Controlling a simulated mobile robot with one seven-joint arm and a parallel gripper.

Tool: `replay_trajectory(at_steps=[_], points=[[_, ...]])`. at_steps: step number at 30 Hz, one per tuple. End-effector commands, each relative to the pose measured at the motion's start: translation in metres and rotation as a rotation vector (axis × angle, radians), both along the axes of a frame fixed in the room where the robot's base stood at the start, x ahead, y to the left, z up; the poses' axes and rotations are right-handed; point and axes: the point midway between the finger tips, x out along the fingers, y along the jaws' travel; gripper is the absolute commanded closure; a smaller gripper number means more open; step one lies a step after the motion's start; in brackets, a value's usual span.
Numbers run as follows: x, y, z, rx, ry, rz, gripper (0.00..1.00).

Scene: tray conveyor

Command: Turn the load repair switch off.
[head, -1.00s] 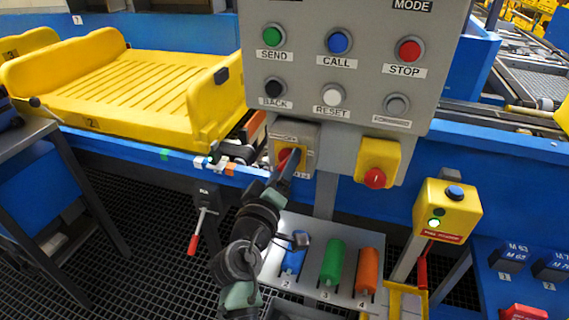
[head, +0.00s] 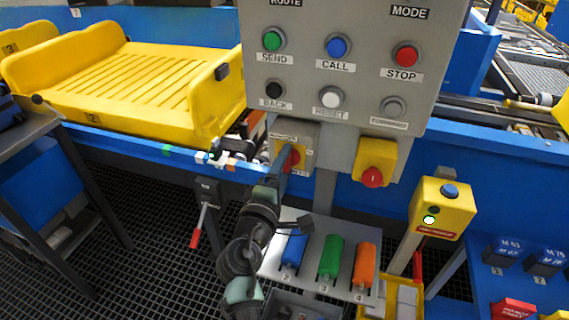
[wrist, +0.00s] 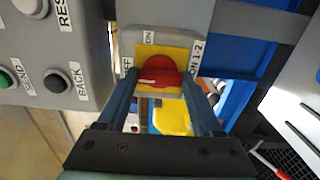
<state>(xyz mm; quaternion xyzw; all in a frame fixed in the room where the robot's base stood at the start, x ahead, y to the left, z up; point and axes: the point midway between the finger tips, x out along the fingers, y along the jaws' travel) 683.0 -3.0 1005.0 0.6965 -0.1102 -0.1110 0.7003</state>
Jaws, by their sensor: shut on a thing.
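The load repair switch is a red rotary knob (head: 294,158) on a yellow plate in a small grey box (head: 308,140) below the button panel. In the wrist view the red knob (wrist: 160,71) sits between my two fingers, with ON printed above it, a partly hidden label ending in FF at left and another ON label at right. A small pale mark shows on the knob's left part. My gripper (head: 284,163) is shut on the knob; it also fills the wrist view (wrist: 161,90). Its fingers partly hide the knob in the head view.
The grey panel (head: 355,75) with several buttons is directly above. A red emergency knob (head: 372,178) on a yellow box is close at right. Blue, green (head: 331,257) and orange handles lie below. A yellow tray (head: 140,90) is at left.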

Motion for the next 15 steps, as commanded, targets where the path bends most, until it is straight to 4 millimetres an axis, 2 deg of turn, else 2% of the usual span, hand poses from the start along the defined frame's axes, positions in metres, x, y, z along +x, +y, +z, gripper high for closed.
replay_trajectory(at_steps=[13, 14, 15], points=[[-0.0003, 0.0004, -0.0015, -0.013, 0.006, 0.0, 0.88], [-0.0003, 0.0004, -0.0015, -0.013, 0.006, 0.0, 0.29], [-0.0003, 0.0004, -0.0015, -0.013, 0.006, 0.0, 0.22]])
